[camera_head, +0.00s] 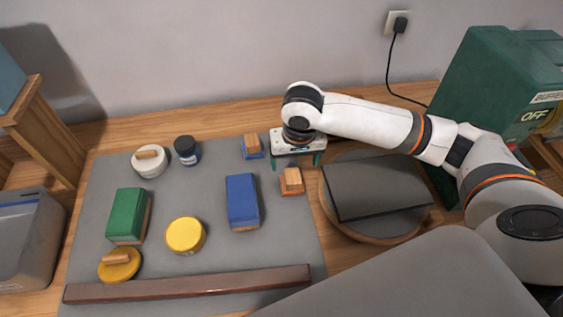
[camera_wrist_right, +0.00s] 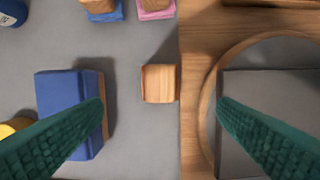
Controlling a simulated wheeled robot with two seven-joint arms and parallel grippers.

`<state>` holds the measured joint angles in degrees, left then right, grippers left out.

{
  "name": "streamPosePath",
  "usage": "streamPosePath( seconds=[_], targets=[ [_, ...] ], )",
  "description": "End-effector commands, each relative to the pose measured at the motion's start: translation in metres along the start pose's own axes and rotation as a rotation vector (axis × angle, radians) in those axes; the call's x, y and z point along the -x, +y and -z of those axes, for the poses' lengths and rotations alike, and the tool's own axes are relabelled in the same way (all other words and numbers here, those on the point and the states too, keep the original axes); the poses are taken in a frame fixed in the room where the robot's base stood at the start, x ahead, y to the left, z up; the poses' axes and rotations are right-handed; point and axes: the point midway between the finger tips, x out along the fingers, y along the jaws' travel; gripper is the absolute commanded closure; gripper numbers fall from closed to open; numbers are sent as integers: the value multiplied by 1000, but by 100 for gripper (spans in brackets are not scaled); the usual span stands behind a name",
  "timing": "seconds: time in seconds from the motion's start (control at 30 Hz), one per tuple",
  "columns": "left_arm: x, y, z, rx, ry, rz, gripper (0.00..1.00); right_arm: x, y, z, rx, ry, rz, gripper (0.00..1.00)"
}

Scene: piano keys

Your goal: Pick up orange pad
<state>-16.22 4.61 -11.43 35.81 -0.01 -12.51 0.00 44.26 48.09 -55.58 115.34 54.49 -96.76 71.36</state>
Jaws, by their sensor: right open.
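The orange pad (camera_head: 292,188) is a small pad with a wooden block handle on top. It sits near the right edge of the grey mat (camera_head: 160,255). In the right wrist view its wooden handle (camera_wrist_right: 160,84) shows from above, with only a thin orange rim visible. My right gripper (camera_head: 296,162) is open and empty, with green fingers pointing down. In the head view it appears just behind the pad. In the wrist view the pad lies between the two spread fingers, ahead of their tips, not touched. My left gripper is out of view.
A blue block (camera_head: 242,202) lies left of the pad, a round wooden board with a dark slab (camera_head: 375,187) right of it. A small blue pad (camera_head: 252,152) and a pink pad (camera_wrist_right: 155,10) are nearby. A dark red strip (camera_head: 190,285) runs along the front.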

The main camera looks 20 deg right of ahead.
Motion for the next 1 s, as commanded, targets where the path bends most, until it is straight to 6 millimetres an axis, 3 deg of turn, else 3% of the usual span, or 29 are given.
streamPosePath(
  seconds=[0.1,0.2,0.4,0.73,1.0],
  targets=[
    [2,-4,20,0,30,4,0,-12,0,0,-1,3,2,18],
    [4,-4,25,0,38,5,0,-30,0,0,-2,3,2,18],
    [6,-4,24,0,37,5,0,-60,0,-1,-1,2,1,18],
    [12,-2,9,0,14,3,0,-92,0,-6,-2,2,2,18],
    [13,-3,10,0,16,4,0,-120,0,-6,1,-1,0,18]
  ],
)
